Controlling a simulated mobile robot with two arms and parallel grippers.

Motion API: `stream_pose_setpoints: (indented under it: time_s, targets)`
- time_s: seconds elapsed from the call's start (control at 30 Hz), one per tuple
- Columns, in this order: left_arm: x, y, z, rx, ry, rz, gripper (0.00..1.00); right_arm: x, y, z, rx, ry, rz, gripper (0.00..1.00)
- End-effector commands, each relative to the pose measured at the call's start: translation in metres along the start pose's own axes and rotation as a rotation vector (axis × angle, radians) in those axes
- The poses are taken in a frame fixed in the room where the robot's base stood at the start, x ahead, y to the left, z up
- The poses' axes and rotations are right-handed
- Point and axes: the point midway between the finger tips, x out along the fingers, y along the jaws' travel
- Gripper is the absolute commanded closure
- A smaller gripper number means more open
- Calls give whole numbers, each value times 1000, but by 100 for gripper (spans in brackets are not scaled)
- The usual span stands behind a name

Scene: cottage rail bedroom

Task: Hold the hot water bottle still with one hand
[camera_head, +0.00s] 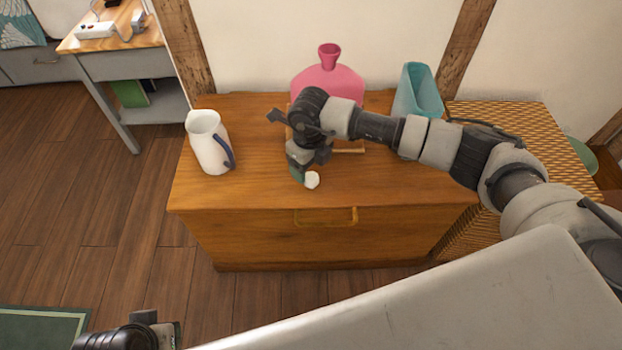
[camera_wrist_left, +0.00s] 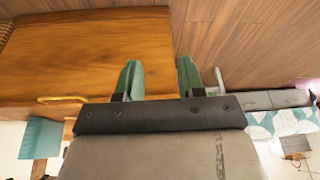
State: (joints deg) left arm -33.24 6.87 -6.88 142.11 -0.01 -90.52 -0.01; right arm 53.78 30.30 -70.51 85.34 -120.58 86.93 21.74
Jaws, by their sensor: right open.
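The pink hot water bottle (camera_head: 345,78) stands upright at the back of the wooden chest (camera_head: 245,190), by the wall, neck up. My right arm crosses in front of it and hides its lower part. My right gripper (camera_head: 299,172) points down over the chest top, in front of the bottle and apart from it. It is open. A small white round thing (camera_head: 312,180) is beside its fingertips; I cannot tell if they touch. My left gripper (camera_head: 160,332) is low at the bottom left, far from the bottle; in the left wrist view its green-tipped fingers (camera_wrist_left: 160,78) are apart and empty.
A white jug (camera_head: 205,150) with a blue handle stands at the chest's left end. A teal container (camera_head: 416,88) stands at the back right, close behind my right arm. A woven surface (camera_head: 505,115) adjoins on the right. The chest's front left top is clear.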

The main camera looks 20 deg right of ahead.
Motion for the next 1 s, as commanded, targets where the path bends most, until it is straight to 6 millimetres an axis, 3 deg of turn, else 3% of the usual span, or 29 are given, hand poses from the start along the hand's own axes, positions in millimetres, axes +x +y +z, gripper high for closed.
stream_pose_setpoints:
  time_s: [0.4,0.87,1.0]
  targets:
    - [8,7,-47,9,282,14,61,47,0,-3,0,2,1,30]
    - [6,8,-54,11,326,16,61,52,0,-3,0,0,1,30]
    - [6,8,-54,11,326,16,61,51,0,-3,0,0,1,50]
